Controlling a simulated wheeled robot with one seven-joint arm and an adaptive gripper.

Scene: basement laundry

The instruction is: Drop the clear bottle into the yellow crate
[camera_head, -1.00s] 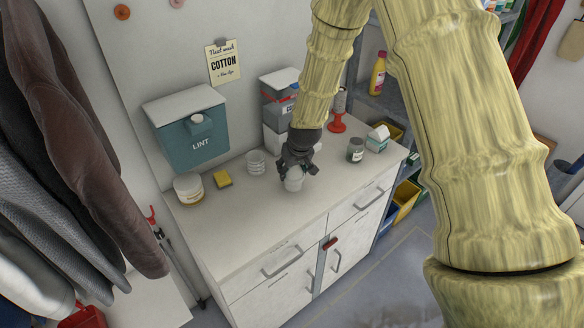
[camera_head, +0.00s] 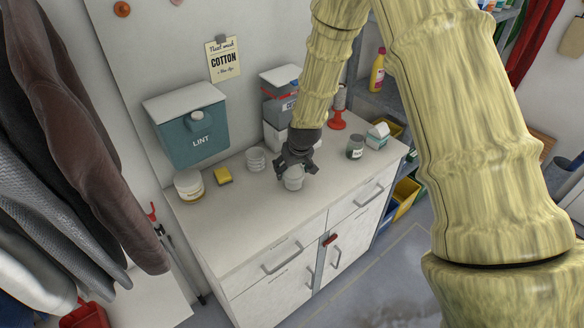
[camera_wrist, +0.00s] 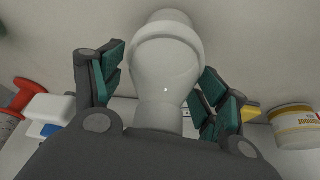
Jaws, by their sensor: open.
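A pale, greyish, see-through-looking bottle (camera_head: 293,182) stands on the white counter (camera_head: 240,230), under my gripper (camera_head: 296,168). In the wrist view the bottle (camera_wrist: 166,60) lies between the two green-padded fingers of my gripper (camera_wrist: 163,92), with a raised band around it. The fingers are spread on either side, with a visible gap at least at the right finger. The arm hides part of the bottle in the head view. A yellow crate (camera_head: 405,198) shows low beside the counter's right end, partly hidden by it.
A clear ribbed jar (camera_head: 256,160), a yellow sponge (camera_head: 223,175) and a white tub (camera_head: 189,184) stand left of my gripper. A dark jar (camera_head: 355,147), a small carton (camera_head: 377,135) and a red-based object (camera_head: 337,120) stand right. The counter's front is clear.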

